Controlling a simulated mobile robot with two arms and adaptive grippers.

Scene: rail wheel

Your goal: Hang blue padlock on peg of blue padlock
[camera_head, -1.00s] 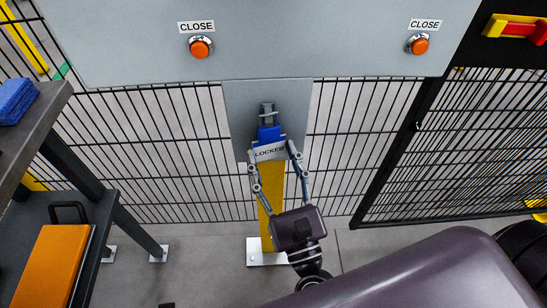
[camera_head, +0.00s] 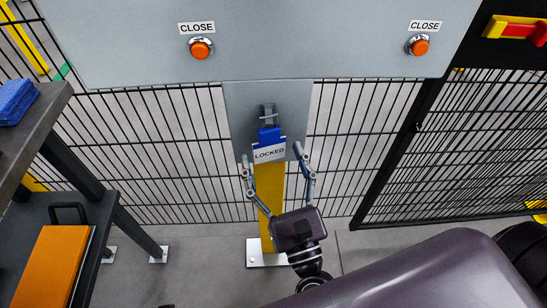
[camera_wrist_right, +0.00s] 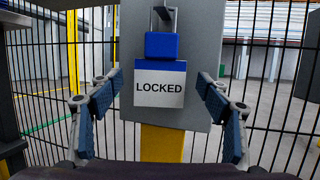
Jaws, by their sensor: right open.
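The blue padlock (camera_head: 269,135) hangs at the grey plate on the yellow post, with a white "LOCKED" tag (camera_head: 269,154) below it. In the right wrist view the padlock (camera_wrist_right: 162,46) is upright, its shackle around or against a grey peg (camera_wrist_right: 164,14); I cannot tell exactly how the two meet. My right gripper (camera_head: 274,163) is open, its fingers spread to either side of the tag and apart from it. In the right wrist view the open fingers (camera_wrist_right: 160,85) show free space on both sides of the tag. My left gripper is not in view.
A grey panel with two orange CLOSE buttons (camera_head: 201,48) (camera_head: 418,44) is above. Black mesh fence (camera_head: 360,150) stands behind. At left is a dark shelf unit (camera_head: 50,120) with blue cloths (camera_head: 16,102) and an orange case (camera_head: 52,265).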

